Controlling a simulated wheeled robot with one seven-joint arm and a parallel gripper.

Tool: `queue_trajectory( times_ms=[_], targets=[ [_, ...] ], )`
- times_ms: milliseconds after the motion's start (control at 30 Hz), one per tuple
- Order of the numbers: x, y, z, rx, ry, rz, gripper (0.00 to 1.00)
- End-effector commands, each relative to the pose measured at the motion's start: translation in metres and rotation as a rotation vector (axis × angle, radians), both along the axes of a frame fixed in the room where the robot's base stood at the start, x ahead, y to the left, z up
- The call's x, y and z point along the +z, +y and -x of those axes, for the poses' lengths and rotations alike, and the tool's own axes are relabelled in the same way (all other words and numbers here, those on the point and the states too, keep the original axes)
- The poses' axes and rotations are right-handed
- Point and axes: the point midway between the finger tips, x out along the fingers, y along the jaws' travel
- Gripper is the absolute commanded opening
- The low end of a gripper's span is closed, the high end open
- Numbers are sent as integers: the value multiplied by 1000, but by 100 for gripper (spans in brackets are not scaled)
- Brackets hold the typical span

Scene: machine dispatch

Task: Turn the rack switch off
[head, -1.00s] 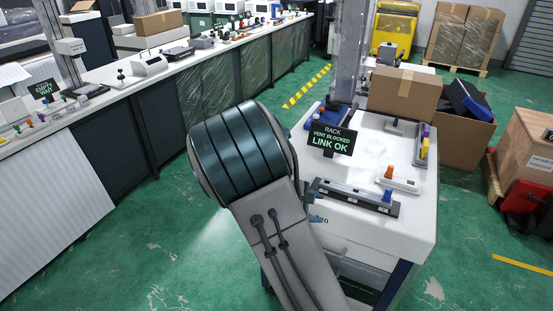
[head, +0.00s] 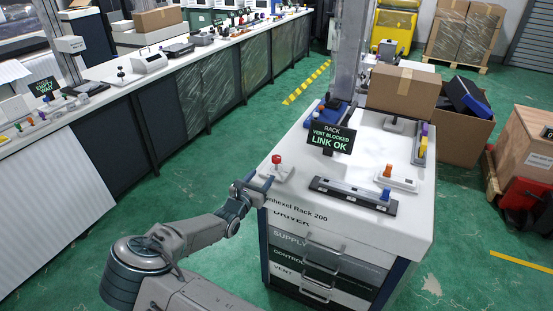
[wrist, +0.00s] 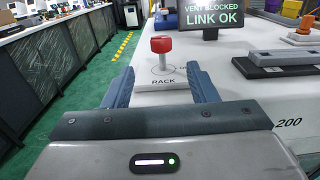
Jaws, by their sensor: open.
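The rack switch is a red-knobbed lever (head: 277,160) on a small white plate at the left front corner of the white rack cabinet (head: 400,232). In the wrist view the red knob (wrist: 161,45) stands on a short stem, and the plate reads "RACK". My gripper (head: 257,187) is beside the cabinet's left front corner, just short of the switch. In the wrist view my gripper (wrist: 160,72) is open and empty, its two fingers on either side of the plate's near part, with the knob ahead and centred. I see no contact with the knob.
A black sign (head: 331,138) reading "RACK, VENT BLOCKED, LINK OK" stands behind the switch. A dark bar with a blue knob (head: 352,194) and an orange-knobbed switch (head: 387,170) lie to the right. A cardboard box (head: 404,90) is at the back. Green floor is open to the left.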

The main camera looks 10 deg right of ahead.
Motion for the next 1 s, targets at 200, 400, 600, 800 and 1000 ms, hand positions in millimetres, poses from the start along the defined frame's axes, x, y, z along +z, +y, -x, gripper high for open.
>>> queue_trajectory(
  times_ms=[200,400,600,800,1000],
  targets=[
    [2,-29,-37,-4,1,2,53],
    [1,-53,-70,-4,0,0,53],
    [0,-66,-90,-2,0,-1,53],
    [0,-71,-96,-2,0,-3,53],
    [0,-71,-96,-2,1,-2,53]
  ],
)
